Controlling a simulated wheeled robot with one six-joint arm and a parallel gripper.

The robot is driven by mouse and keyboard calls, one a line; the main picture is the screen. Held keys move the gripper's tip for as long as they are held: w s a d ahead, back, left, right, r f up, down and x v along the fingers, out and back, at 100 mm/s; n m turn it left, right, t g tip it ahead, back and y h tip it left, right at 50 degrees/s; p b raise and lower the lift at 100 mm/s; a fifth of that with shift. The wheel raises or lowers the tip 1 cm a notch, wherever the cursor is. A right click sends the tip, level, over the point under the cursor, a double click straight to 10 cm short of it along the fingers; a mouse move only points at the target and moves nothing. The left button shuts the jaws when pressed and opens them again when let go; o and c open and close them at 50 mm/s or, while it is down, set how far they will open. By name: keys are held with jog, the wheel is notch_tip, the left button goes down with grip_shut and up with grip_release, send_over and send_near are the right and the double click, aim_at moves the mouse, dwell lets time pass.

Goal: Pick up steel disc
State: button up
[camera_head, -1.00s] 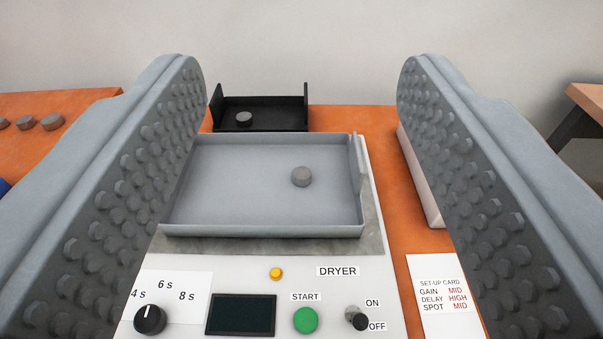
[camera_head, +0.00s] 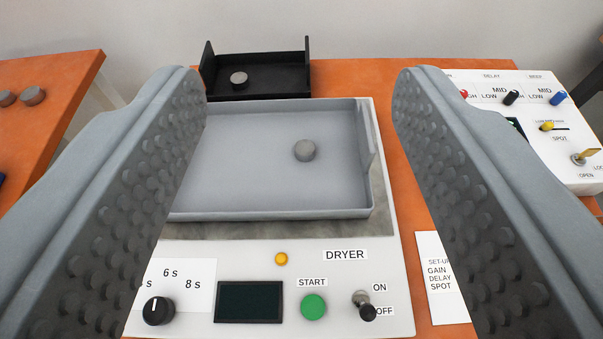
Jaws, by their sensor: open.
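A small grey steel disc (camera_head: 305,150) lies in the grey tray (camera_head: 250,203) on the dryer, right of the tray's middle. Another small grey disc (camera_head: 238,79) sits in a black tray (camera_head: 285,82) behind the dryer. Two more discs, a grey one (camera_head: 7,97) and a brownish one (camera_head: 34,96), lie on the orange table at the left edge. My gripper (camera_head: 301,90) is open and empty, its studded fingers wide apart on both sides of the view. The grey tray and the disc in it show between the fingers, and the left finger hides the tray's left end.
The dryer (camera_head: 227,260) has a knob (camera_head: 158,310), a dark display, a green START button (camera_head: 313,306) and an ON/OFF switch (camera_head: 364,304). A white control box (camera_head: 560,160) with coloured knobs stands at the right. A set-up card (camera_head: 443,285) lies right of the dryer.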

jog(key=w+f+m+g, duration=0.1)
jog(key=w+f+g, duration=0.4)
jog(key=w, duration=0.5)
jog(key=m+g, duration=0.1)
jog(key=g, duration=0.9)
send_over(305, 147)
notch_tip(305, 147, down, 5)
jog(key=f, duration=1.1)
jog(key=shift+w+d+f, duration=0.15)
jog(key=shift+w+f, duration=0.1)
jog(key=shift+s+f, duration=0.15)
jog(key=shift+f, duration=1.35)
jog(key=shift+s+f, duration=0.15)
jog(key=shift+f, duration=1.3)
jog(key=c, duration=1.1)
